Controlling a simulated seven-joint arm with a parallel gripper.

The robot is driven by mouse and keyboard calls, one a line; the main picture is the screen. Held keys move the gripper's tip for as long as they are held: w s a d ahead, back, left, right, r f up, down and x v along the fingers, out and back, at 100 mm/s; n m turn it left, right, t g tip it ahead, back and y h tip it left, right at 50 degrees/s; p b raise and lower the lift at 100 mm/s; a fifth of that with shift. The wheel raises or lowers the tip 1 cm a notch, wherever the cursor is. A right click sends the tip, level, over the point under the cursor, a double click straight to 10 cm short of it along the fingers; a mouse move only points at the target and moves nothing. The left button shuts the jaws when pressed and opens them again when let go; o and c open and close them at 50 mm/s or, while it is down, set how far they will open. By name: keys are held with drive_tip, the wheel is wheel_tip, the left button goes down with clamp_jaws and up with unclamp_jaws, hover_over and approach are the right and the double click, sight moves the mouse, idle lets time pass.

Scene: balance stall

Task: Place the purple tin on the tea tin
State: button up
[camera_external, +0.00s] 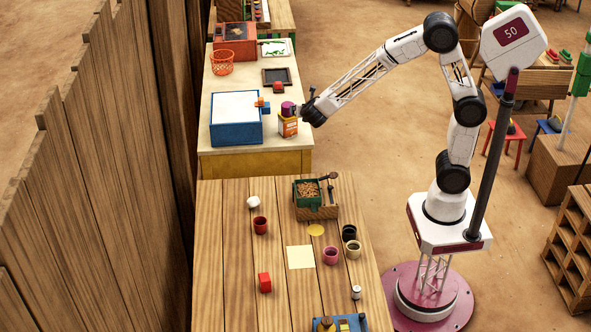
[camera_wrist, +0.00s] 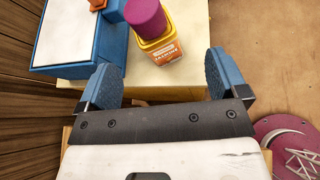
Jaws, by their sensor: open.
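The purple tin (camera_external: 288,108) rests on top of the tea tin (camera_external: 288,128), an orange-yellow tin with a white label, on the far cream-topped table. In the wrist view the purple tin (camera_wrist: 147,17) looks upright on the tea tin (camera_wrist: 162,48), whose label is too small to read surely. Part of the tea tin's top is hidden by the purple tin. My gripper (camera_external: 309,105) is just to the right of the two tins. In the wrist view my gripper (camera_wrist: 163,75) is open, its two blue fingers apart and empty, with both tins beyond the fingertips.
A blue box with a white top (camera_external: 236,119) stands left of the tins, with small orange pieces at its corner. A red block (camera_external: 278,87), a dark tray (camera_external: 277,76) and an orange basket (camera_external: 222,63) lie behind. Cups and blocks stand on the near wooden table (camera_external: 225,270).

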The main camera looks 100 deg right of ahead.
drive_tip(key=s+a+r+m+y, duration=0.3)
drive_tip(key=s+a+m+y, duration=0.3)
drive_tip(key=s+a, duration=0.9)
drive_tip(key=s+a+r+m+y, duration=0.4)
drive_tip(key=s+a+m+y, duration=0.2)
drive_tip(key=s+a+m, duration=0.6)
drive_tip(key=s+a, duration=0.4)
drive_tip(key=s, duration=0.1)
drive_tip(key=shift+s+m+y, duration=0.3)
drive_tip(key=shift+m, duration=0.1)
